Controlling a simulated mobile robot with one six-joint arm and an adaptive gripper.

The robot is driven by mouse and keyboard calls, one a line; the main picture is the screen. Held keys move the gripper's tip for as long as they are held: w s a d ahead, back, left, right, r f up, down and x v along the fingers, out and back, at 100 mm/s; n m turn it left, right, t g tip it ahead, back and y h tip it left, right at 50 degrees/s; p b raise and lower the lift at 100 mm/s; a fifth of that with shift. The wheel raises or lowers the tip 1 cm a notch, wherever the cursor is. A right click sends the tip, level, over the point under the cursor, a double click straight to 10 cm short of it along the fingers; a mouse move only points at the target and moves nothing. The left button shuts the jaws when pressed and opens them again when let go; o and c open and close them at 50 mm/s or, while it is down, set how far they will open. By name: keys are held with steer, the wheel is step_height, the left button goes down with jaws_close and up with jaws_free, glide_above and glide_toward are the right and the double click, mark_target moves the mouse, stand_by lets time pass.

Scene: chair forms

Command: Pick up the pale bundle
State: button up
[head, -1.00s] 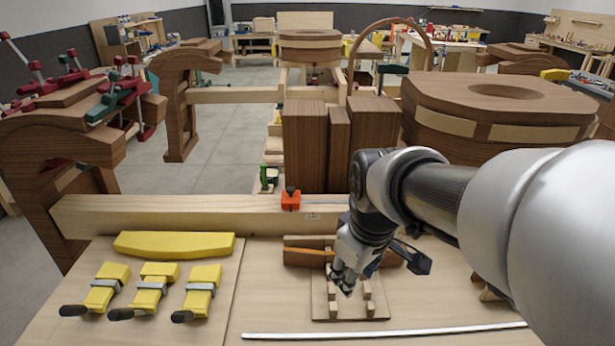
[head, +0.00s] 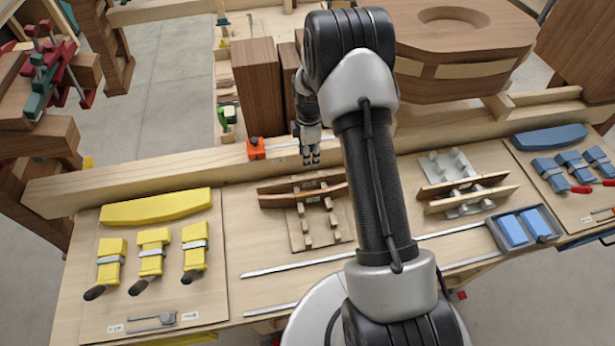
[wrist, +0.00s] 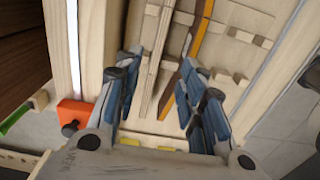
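A slotted wooden rack (head: 298,238) stands on the bench and holds upright strips. In the wrist view a pale layered strip, which looks like the pale bundle (wrist: 152,88), stands beside a thin orange-brown strip (wrist: 203,28). In the head view the strips (head: 290,197) show dark and orange-brown faces, and the pale one is hard to make out. My gripper (head: 310,160) points down near the rack's far side. In the wrist view my gripper (wrist: 162,62) is open, with the strips beyond and between its fingers, and nothing is held.
A grey rack (head: 448,165) with more strips stands to the right. Tall brown blocks (head: 258,85) and a long beam (head: 190,165) with an orange clamp (head: 256,148) lie behind.

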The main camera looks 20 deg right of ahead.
mark_target(309, 177)
step_height(309, 177, down, 16)
steer(key=b, duration=0.5)
steer(key=shift+d+r+b, duration=0.1)
steer(key=shift+r+b, duration=0.05)
steer(key=shift+b, duration=0.2)
steer(key=shift+r, duration=0.1)
steer(key=shift+c, duration=0.4)
jaws_close()
